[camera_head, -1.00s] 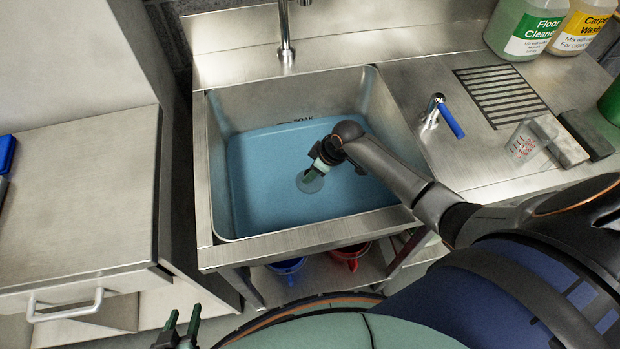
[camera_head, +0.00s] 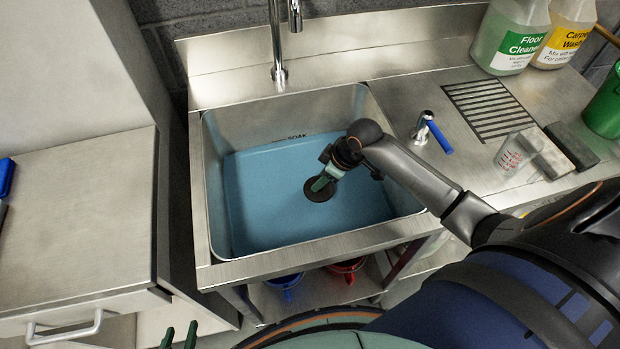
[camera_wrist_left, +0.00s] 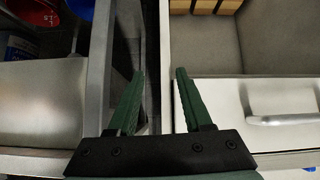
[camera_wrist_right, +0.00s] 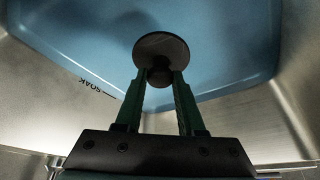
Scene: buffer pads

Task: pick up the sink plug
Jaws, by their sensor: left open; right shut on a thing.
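The sink plug (camera_head: 318,190) is a dark round disc over the blue water in the sink (camera_head: 232,262). My right gripper (camera_head: 326,180) is shut on it, reaching in from the right. In the right wrist view the plug (camera_wrist_right: 161,50) shows as a disc with a short stem between the fingertips of my right gripper (camera_wrist_right: 160,80). I cannot tell exactly how high above the water it is. My left gripper (camera_head: 180,335) is at the bottom left edge of the head view. It is open and empty in the left wrist view (camera_wrist_left: 158,75).
A tap (camera_head: 278,45) stands behind the sink. The drainboard at right holds a blue-handled lever (camera_head: 437,135), a clear measuring cup (camera_head: 512,155), grey blocks (camera_head: 572,145) and cleaner bottles (camera_head: 508,40). A cabinet with a drawer handle (camera_head: 62,328) stands at left.

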